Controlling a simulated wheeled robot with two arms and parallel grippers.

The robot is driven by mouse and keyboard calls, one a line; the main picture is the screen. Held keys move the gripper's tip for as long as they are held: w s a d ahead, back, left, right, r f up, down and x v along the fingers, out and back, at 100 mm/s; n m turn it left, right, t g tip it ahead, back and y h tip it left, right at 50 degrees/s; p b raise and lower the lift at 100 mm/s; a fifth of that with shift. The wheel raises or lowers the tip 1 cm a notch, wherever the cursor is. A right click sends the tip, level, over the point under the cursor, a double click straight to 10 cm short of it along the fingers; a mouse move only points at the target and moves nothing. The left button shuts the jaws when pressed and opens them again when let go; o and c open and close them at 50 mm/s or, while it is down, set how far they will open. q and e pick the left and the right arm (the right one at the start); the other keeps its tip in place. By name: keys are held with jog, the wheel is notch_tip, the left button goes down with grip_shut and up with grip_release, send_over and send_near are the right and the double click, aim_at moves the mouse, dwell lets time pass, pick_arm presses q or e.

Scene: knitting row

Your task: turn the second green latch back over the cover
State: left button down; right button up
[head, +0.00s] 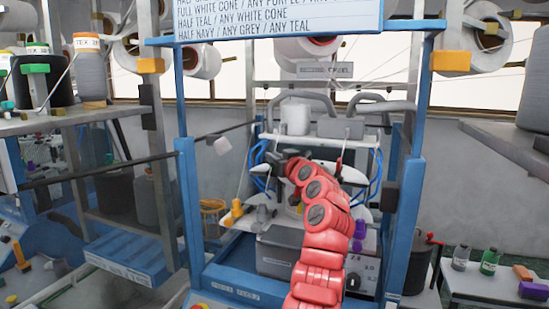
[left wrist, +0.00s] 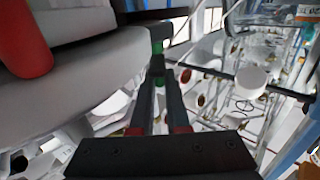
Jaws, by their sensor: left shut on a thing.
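My left gripper (head: 281,160) reaches into the knitting machine (head: 300,250) at the end of the red arm. In the left wrist view its two dark fingers (left wrist: 158,75) are shut on a small green latch (left wrist: 157,47), whose green part shows just beyond the fingertips. A pale grey rounded part (left wrist: 95,75), perhaps the cover, lies close at the left of the fingers. In the head view my arm and gripper hide the latch, so I cannot tell its angle there. My right gripper is not in view.
Blue frame posts (head: 187,205) stand on both sides of the machine. A sign (head: 275,20) and yarn cones hang above. A shelf (head: 75,120) with cones is at left. Small bottles (head: 489,262) stand on a side table at right. A white cone (left wrist: 250,80) is right of the fingers.

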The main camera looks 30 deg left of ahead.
pick_arm(q)
jog(key=c, duration=0.9)
grip_release()
jog(key=shift+s+d+f, duration=0.1)
jog(key=shift+d, duration=0.1)
jog(key=b+v, duration=0.5)
jog(key=v, duration=1.2)
